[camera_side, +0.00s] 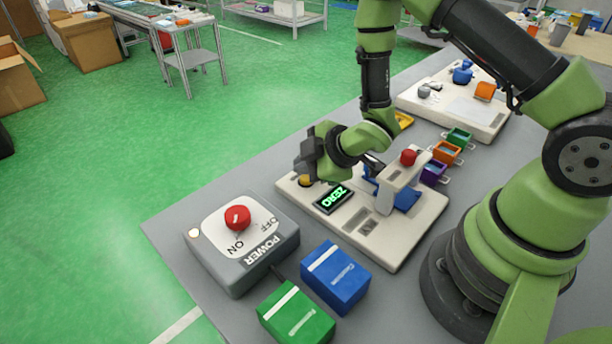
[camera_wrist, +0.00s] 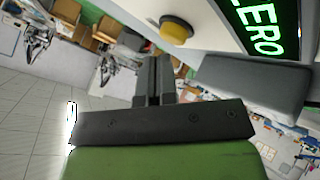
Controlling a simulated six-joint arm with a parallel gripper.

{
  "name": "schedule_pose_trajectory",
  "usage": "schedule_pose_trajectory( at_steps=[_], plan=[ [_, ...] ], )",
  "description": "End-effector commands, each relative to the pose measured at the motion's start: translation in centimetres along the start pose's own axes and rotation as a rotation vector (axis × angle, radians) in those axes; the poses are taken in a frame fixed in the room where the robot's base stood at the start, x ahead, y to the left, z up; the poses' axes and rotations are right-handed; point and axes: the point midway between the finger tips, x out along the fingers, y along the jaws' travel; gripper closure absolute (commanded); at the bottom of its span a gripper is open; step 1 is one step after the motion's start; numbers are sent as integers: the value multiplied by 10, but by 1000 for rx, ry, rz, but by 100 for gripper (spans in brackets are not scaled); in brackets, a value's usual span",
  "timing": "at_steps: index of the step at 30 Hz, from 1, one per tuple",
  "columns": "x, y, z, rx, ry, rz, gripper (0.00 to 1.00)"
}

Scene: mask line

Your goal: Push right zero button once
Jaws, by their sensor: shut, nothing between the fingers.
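A round yellow button (camera_side: 305,181) sits at the left end of a cream-coloured station (camera_side: 400,256), beside a small display (camera_side: 333,199) with green ZERO lettering. My gripper (camera_side: 304,168) is at the button, covering part of it in the side view. In the wrist view the yellow button (camera_wrist: 177,30) shows just beyond my shut, empty fingertips (camera_wrist: 153,62), and the display (camera_wrist: 262,25) is at the upper right. The button looks apart from the fingertips there, but I cannot tell the exact gap.
A grey power box (camera_side: 243,250) with a red knob (camera_side: 237,217), a blue box (camera_side: 336,276) and a green box (camera_side: 296,314) stand in front. The station bears a raised bracket with a red knob (camera_side: 408,157). Small coloured bins (camera_side: 446,152) lie behind it.

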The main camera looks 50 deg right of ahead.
Motion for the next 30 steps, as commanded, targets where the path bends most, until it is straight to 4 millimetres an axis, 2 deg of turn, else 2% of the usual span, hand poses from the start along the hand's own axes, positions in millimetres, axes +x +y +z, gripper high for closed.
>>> schedule_pose_trajectory(
  at_steps=[30],
  plan=[
    [7,-5,5,0,-1,-1,100]
  ],
)
